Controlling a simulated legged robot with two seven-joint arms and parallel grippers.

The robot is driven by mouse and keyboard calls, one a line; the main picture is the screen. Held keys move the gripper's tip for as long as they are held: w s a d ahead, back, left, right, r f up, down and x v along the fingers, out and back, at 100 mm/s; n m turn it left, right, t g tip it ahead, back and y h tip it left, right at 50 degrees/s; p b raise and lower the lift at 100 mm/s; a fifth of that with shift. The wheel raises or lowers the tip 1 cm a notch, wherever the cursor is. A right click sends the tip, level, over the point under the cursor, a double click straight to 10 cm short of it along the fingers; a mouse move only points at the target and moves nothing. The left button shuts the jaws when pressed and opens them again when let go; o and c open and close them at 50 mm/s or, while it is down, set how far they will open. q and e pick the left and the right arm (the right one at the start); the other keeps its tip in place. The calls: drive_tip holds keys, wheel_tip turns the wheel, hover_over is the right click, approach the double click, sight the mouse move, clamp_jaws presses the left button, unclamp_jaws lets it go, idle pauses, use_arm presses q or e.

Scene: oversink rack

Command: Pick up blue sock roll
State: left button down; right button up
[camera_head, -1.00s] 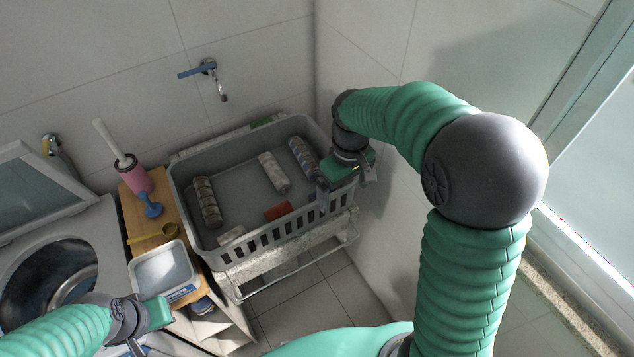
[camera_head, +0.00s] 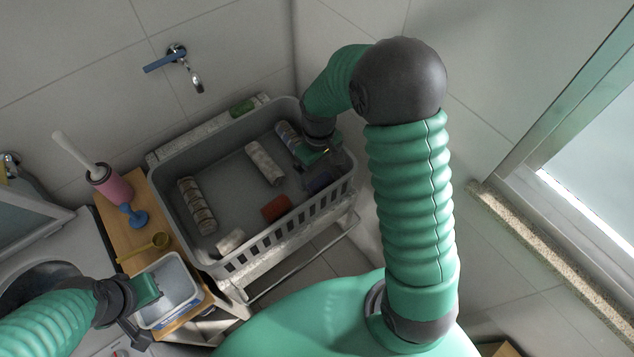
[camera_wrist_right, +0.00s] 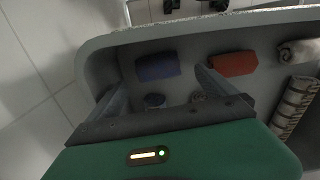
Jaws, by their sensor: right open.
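The blue sock roll (camera_head: 320,180) is a short dark blue roll lying in the grey basket near its right front wall. In the right wrist view the blue roll (camera_wrist_right: 158,67) lies just beyond and between the finger tips, not gripped. My right gripper (camera_head: 336,160) is inside the basket beside the roll, open and empty. It also shows in the right wrist view (camera_wrist_right: 160,80). My left gripper (camera_head: 142,315) is over the small white tub at the lower left; its jaw opening is unclear.
The grey basket (camera_head: 228,264) also holds a red roll (camera_head: 276,208), a white roll (camera_head: 230,241) and longer patterned rolls (camera_head: 196,205). Tiled walls are close behind and right.

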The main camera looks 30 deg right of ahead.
sight(320, 179)
drive_tip(key=f, duration=0.6)
drive_tip(key=shift+d+f+p, duration=0.2)
drive_tip(key=shift+d+p, duration=0.1)
drive_tip(key=shift+p, duration=0.05)
drive_tip(key=shift+w+a, duration=0.1)
drive_tip(key=shift+a, duration=0.1)
drive_tip(key=shift+c, duration=1.6)
drive_tip(key=shift+d, duration=0.1)
drive_tip(key=c, duration=1.1)
wheel_tip(320, 179, up, 10)
drive_tip(key=shift+r, duration=0.1)
